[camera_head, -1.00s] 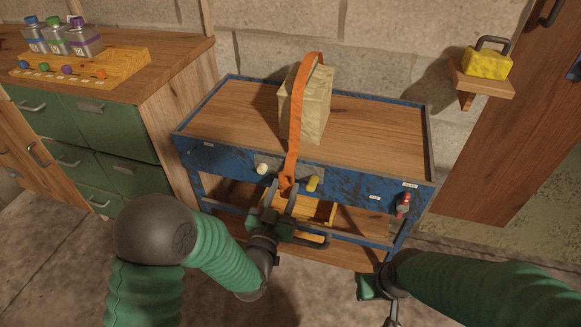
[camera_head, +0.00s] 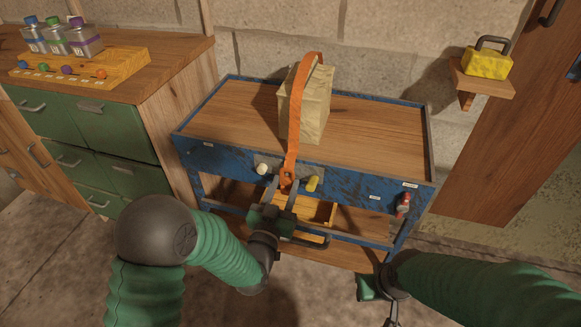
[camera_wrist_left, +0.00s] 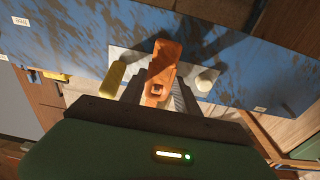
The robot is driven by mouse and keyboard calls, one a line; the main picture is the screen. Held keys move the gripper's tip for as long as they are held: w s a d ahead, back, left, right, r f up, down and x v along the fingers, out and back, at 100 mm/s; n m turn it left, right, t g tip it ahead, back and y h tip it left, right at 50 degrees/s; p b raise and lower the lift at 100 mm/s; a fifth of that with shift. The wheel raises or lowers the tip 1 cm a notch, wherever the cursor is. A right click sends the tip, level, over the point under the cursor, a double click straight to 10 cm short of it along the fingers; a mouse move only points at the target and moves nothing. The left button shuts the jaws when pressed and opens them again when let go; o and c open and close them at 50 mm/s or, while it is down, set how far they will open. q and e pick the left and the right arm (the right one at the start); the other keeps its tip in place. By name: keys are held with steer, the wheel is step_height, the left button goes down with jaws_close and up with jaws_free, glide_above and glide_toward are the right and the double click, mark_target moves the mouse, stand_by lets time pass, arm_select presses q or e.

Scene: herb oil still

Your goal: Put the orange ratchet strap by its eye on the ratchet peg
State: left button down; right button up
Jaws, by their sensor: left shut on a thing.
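The orange ratchet strap (camera_head: 295,120) hangs over a beige block-shaped bundle on the cart and runs down its front. My left gripper (camera_head: 281,190) is shut on the strap's lower end, in front of a metal plate on the blue cart front. In the left wrist view, the strap's eye (camera_wrist_left: 157,89) shows between the fingers. A cream peg (camera_head: 262,169) and a yellow peg (camera_head: 313,183) flank it; no label tells which is the ratchet peg. Whether a peg lies behind the eye is hidden. My right gripper (camera_head: 378,287) is low at right, its jaws unclear.
The beige bundle (camera_head: 313,105) stands on the cart top (camera_head: 380,130). A red fitting (camera_head: 403,203) is on the cart's right front. Shelves below hold a yellow wooden item (camera_head: 315,210). A green-drawer bench (camera_head: 110,130) stands left; a yellow padlock-like block (camera_head: 487,62) sits on a wall shelf.

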arm_select(q)
steer(key=shift+x, duration=0.9)
stand_by(1.0)
steer(key=shift+w+d+f+b, duration=0.1)
steer(key=shift+w+f+b, duration=0.2)
steer(key=shift+b, duration=0.15)
stand_by(0.4)
steer(key=shift+f, duration=0.25)
steer(key=c, duration=0.8)
jaws_free()
steer(key=shift+p+v, duration=2.6)
steer(key=shift+v, duration=5.8)
